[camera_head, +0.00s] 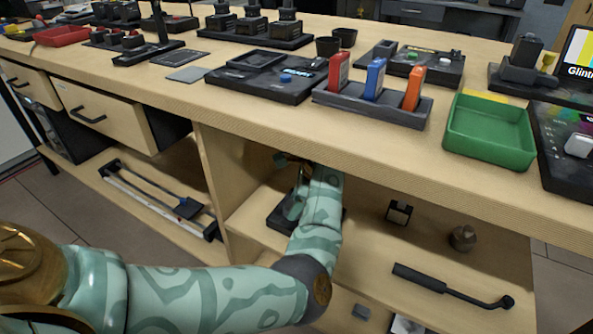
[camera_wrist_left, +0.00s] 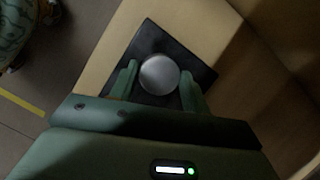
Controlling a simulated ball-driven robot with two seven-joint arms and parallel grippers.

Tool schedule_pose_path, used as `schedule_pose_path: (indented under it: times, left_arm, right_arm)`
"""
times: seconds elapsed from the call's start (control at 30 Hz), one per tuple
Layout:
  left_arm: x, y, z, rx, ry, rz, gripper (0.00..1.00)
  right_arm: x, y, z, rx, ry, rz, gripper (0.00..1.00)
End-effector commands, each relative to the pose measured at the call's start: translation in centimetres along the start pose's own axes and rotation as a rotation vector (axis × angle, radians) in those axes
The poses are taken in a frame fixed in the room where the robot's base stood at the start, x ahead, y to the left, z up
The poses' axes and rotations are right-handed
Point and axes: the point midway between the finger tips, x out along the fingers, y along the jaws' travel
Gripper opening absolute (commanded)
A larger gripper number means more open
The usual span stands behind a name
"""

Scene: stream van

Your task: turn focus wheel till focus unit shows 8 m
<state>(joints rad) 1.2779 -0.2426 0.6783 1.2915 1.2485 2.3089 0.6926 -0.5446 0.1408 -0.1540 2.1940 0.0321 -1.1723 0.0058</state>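The focus unit shows as a black base (camera_head: 281,218) on the shelf under the counter, largely hidden by my left arm and gripper (camera_head: 296,200). In the left wrist view its black square plate (camera_wrist_left: 148,32) carries a round silver-grey wheel (camera_wrist_left: 159,75). My left gripper (camera_wrist_left: 159,86) has one finger on each side of the wheel, with a narrow dark gap seeming to show beside it. The fingers look open around the wheel; contact is not clear. No distance reading is visible in either view. My right gripper is out of view.
The wooden counter edge (camera_head: 390,160) passes above my left forearm. The shelf also holds a black rod-like tool (camera_head: 455,287), a small dark bracket (camera_head: 399,213) and a round metal object (camera_head: 462,238). A green tray (camera_head: 490,158) and a card holder (camera_head: 370,105) stand on the counter.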

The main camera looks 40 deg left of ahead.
Motion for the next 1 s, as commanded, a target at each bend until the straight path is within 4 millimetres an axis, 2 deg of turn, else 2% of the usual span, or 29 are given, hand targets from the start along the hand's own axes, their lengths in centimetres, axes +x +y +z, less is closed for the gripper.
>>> schedule_pose_path:
  times: [0.03,0.07,0.37,0.47,0.57,0.6,0.8,1.0]
  left_arm:
    - [0.0,0.0,0.0,0.000,0.000,0.000,0.62]
    - [0.0,0.0,0.0,0.001,0.000,0.000,0.67]
    - [-0.2,0.0,0.0,0.001,0.001,-0.001,0.67]
    - [-1.4,-0.1,0.1,0.000,0.003,-0.004,0.67]
    - [-3.6,-0.1,0.2,0.000,0.005,-0.007,0.67]
    - [-3.8,-0.1,-0.7,0.005,0.003,-0.003,0.67]
    - [-5.2,-0.1,-6.0,0.007,-0.001,0.000,0.67]
    - [-6.6,-0.1,-9.8,0.005,-0.002,0.001,0.67]
  right_arm:
    - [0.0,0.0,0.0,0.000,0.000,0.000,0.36]
    - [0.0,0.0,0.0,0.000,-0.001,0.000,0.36]
    - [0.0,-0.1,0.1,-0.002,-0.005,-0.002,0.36]
    - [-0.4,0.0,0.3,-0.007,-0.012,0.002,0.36]
    - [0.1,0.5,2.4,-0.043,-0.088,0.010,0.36]
    - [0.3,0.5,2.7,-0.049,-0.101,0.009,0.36]
    - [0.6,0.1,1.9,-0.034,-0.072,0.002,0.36]
    - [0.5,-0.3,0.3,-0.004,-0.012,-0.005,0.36]
